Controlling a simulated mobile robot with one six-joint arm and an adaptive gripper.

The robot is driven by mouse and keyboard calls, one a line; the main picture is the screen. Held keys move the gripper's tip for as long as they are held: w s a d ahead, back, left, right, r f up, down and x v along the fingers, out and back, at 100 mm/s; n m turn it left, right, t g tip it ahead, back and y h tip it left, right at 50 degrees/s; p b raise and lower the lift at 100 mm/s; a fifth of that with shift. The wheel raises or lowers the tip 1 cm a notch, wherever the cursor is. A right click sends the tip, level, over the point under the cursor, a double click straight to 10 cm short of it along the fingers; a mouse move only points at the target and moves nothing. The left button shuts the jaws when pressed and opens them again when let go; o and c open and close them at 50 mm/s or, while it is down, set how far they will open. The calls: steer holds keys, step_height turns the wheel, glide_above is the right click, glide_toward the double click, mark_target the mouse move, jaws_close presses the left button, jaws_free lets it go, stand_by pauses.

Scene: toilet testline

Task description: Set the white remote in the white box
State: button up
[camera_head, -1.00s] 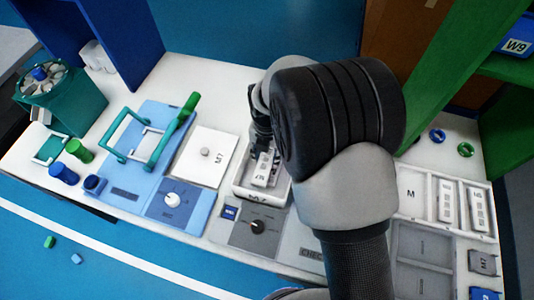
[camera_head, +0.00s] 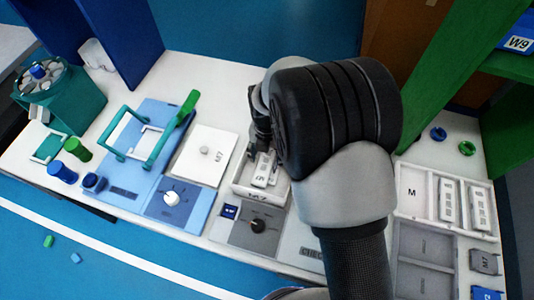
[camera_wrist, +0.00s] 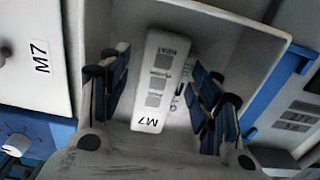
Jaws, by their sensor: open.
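The white remote (camera_head: 264,170), marked M7 with grey buttons, lies inside the white box (camera_head: 242,189) at the middle of the bench. In the wrist view the remote (camera_wrist: 157,80) rests slightly tilted within the walls of the box (camera_wrist: 245,35). My gripper (camera_wrist: 160,92) is open over the box, with one blue-padded finger on each side of the remote and gaps between. In the head view my gripper (camera_head: 260,138) is mostly hidden behind my arm.
A white M7 panel (camera_head: 206,155) and a blue fixture with a teal handle (camera_head: 160,150) stand left of the box. A grey knob panel (camera_head: 257,226) is in front. A sectioned tray (camera_head: 425,245) at right holds two more white remotes (camera_head: 447,200).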

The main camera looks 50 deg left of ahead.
mark_target(267, 158)
steer(key=shift+r, duration=0.1)
step_height(267, 158, up, 13)
steer(key=p, duration=0.4)
